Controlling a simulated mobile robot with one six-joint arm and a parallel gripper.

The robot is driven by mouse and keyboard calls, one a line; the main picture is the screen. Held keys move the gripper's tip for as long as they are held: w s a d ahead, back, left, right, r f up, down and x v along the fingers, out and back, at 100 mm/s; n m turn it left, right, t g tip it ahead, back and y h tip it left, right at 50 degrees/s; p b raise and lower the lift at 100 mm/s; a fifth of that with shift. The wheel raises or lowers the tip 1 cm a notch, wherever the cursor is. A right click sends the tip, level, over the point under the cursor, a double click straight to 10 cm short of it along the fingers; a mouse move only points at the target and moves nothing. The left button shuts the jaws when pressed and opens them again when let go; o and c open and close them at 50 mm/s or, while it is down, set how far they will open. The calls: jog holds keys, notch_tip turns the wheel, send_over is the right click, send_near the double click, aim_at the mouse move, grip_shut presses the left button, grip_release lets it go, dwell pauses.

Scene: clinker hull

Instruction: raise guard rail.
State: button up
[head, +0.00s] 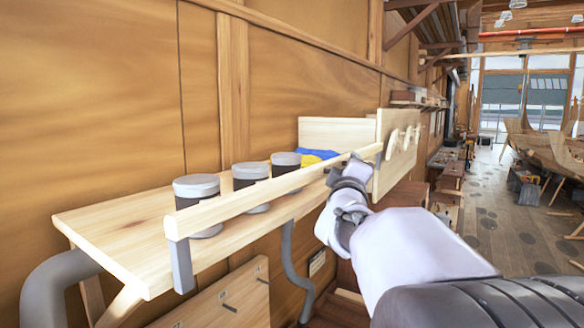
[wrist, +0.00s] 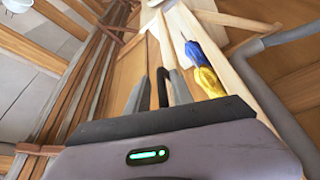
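The guard rail (head: 270,192) is a pale wooden bar along the front of a wall shelf (head: 110,235). A gap shows beside the left finger. Whether the bar belongs to the rail is unclear.
Several grey-lidded cans (head: 198,190) stand on the shelf behind the rail. A blue and yellow item (head: 312,155) lies beyond them and also shows in the wrist view (wrist: 203,68). A board with round pegs (head: 392,145) stands past the far end.

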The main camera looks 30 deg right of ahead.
jog(key=shift+f, duration=0.15)
jog(key=shift+s+a, duration=0.25)
jog(key=shift+a, duration=0.05)
jog(key=b+v, duration=0.3)
jog(key=v, duration=1.3)
jog(key=shift+s+a, duration=0.25)
jog(key=shift+f, duration=0.1)
